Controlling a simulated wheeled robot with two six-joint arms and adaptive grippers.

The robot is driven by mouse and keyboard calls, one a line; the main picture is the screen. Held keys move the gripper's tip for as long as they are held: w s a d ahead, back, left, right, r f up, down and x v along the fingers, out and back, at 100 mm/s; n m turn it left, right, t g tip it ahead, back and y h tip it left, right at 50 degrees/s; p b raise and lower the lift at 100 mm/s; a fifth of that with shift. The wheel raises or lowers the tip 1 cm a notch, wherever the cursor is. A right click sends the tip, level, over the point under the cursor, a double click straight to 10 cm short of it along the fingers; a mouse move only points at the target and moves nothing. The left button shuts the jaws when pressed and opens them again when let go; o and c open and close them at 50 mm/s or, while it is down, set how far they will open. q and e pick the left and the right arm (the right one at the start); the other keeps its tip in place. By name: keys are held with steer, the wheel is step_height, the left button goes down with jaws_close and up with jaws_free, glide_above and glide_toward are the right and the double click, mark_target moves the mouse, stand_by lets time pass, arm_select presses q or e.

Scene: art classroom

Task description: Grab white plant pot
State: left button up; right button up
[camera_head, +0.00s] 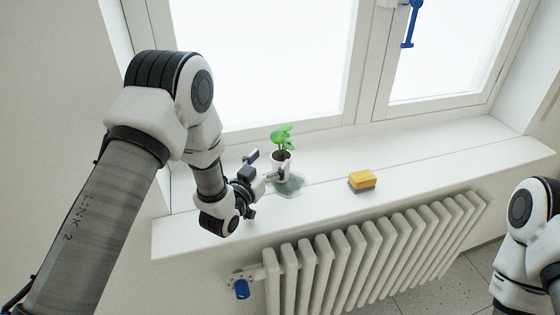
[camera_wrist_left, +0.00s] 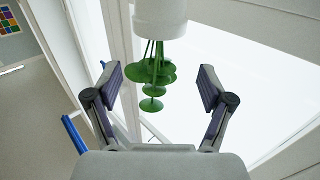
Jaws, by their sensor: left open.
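The white plant pot (camera_head: 282,159) with a green leafy plant (camera_head: 283,138) stands upright on the windowsill. My left gripper (camera_head: 268,164) is open at the pot's left front side, with one finger overlapping the pot's lower part in the head view. In the left wrist view the scene is upside down. The white pot (camera_wrist_left: 160,18) is at the top centre, beyond the open fingers (camera_wrist_left: 160,82), and the plant hangs down between them in the picture. Nothing is between the fingers that I can see held. My right gripper is out of view; only part of my right arm shows.
A grey-blue wet patch (camera_head: 290,188) lies on the sill (camera_head: 420,160) around the pot's base. A yellow sponge (camera_head: 362,180) lies to the right. The window stands behind, and a white radiator (camera_head: 370,250) is below the sill. The sill's right part is clear.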

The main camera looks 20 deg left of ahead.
mark_target(277, 153)
arm_select(q)
steer(key=shift+w+d+f, duration=0.1)
steer(key=shift+w, duration=0.8)
steer(key=w, duration=0.1)
steer(key=w+d+p, duration=0.1)
steer(key=w+p, duration=0.1)
steer(key=w, duration=0.1)
steer(key=shift+d+r, duration=0.15)
steer(key=shift+r, duration=0.25)
steer(key=shift+w+f, duration=0.3)
steer(key=shift+f, duration=0.05)
steer(key=shift+s+r, duration=0.1)
steer(key=shift+r, duration=0.05)
jaws_close()
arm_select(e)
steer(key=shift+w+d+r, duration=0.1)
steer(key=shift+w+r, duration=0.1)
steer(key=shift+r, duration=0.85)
